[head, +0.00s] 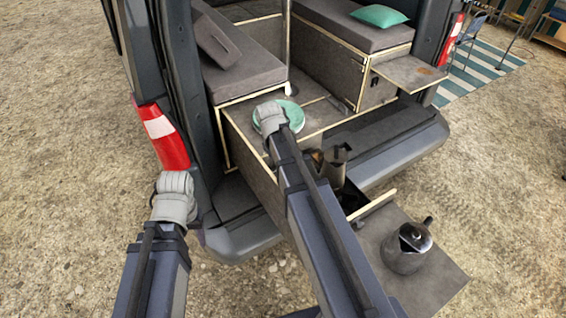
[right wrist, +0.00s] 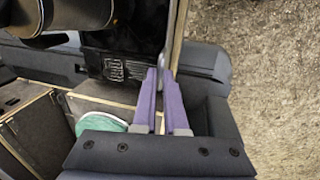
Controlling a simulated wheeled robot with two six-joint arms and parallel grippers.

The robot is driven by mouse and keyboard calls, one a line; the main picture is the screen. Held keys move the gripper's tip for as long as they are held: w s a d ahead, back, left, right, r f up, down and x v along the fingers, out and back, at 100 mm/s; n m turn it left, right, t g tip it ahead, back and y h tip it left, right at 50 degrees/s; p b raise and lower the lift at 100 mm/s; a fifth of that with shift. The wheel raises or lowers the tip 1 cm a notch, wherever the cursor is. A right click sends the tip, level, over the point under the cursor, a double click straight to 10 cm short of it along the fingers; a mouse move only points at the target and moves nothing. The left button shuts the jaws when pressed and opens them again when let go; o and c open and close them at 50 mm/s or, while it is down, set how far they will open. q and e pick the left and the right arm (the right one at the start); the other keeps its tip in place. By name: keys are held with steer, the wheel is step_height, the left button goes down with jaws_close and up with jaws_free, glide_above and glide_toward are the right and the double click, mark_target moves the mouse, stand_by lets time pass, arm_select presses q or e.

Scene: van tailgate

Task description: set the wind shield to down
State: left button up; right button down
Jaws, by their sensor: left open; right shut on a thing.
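The wind shield appears to be the thin grey edge (right wrist: 162,60) beside the dark stove grille (right wrist: 125,70) in the right wrist view. Most of it is hidden, so its tilt cannot be told. My right gripper (right wrist: 158,78) is shut on this thin edge, with its purple fingertips close together. In the head view my right arm covers much of the drawer, and its fingers are hidden. My left arm (head: 152,270) is at the lower left by the van's bumper, apart from the stove. Its gripper is open, though its fingers are hard to make out.
Dark brownish vessels (head: 333,165) are close to my right arm. A mint round thing (head: 293,116) lies on the van box. Benches flank the interior, and open gravel lies at right.

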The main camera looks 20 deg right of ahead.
step_height(320, 180, down, 9)
steer(key=b, duration=0.7)
steer(key=shift+r, duration=0.15)
arm_select(q)
step_height(320, 180, down, 9)
steer(key=shift+r, duration=0.2)
arm_select(e)
steer(key=shift+r, duration=0.1)
steer(key=c, duration=1)
jaws_free()
steer(key=shift+o, duration=0.2)
arm_select(q)
steer(key=shift+r, duration=0.15)
arm_select(e)
steer(key=shift+r, duration=0.15)
arm_select(q)
step_height(320, 180, up, 7)
steer(key=p, duration=0.7)
steer(key=shift+r, duration=0.2)
arm_select(e)
step_height(320, 180, up, 7)
steer(key=a, duration=0.1)
steer(key=shift+s+a+r, duration=0.15)
steer(key=shift+a+r, duration=0.05)
steer(key=shift+a, duration=0.05)
